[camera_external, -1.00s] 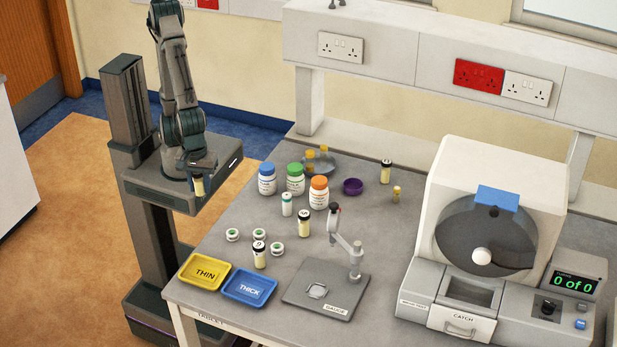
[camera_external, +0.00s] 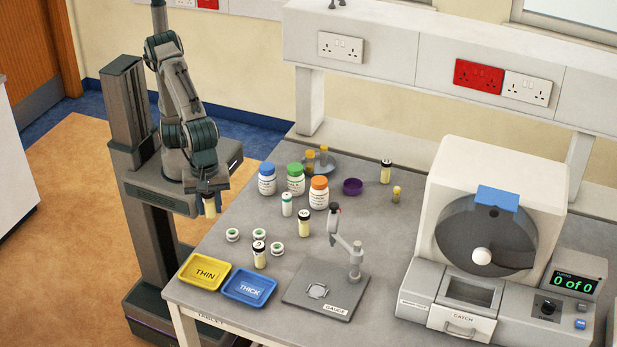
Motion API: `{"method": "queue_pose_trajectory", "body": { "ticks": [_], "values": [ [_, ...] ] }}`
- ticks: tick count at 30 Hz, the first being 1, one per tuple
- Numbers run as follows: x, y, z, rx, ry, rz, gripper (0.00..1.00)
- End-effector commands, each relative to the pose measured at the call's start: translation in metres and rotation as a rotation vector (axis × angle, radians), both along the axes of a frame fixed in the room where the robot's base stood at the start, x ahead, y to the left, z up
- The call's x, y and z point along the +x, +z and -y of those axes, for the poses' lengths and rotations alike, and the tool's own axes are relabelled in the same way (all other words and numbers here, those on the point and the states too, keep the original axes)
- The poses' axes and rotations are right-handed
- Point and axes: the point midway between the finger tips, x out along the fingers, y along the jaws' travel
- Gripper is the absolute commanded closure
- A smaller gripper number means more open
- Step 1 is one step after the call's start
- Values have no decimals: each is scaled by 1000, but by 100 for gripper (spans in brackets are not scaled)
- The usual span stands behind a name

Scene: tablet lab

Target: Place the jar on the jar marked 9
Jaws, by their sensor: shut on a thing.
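My gripper (camera_external: 209,190) is shut on a pale yellow jar (camera_external: 209,206), held upright off the bench's left edge. The jar's top is hidden between the fingers. One is behind the trays (camera_external: 260,257), one is left of the gauge (camera_external: 304,226), and one is at the back (camera_external: 386,173). Their lids carry small marks, too small to read surely, so I cannot tell which is the jar marked 9.
A yellow THIN tray (camera_external: 204,285) and blue THICK tray (camera_external: 249,299) lie at the front left. The gauge (camera_external: 325,290) stands right of the trays, and a white machine (camera_external: 495,220) farther right.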

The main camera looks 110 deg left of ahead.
Motion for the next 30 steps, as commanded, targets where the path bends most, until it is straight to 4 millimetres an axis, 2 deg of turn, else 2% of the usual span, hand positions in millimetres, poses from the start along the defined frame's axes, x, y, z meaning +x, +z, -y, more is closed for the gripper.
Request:
{"method": "queue_pose_trajectory", "body": {
  "ticks": [12,15,20,27,30],
  "values": [
    [77,-50,-41,3,7,-2,93],
    [90,-60,-48,2,5,-3,93],
    [100,-68,-52,1,1,-1,93],
    [100,-100,-53,2,3,-2,93],
    [100,-107,-53,0,2,-1,93]
  ]
}}
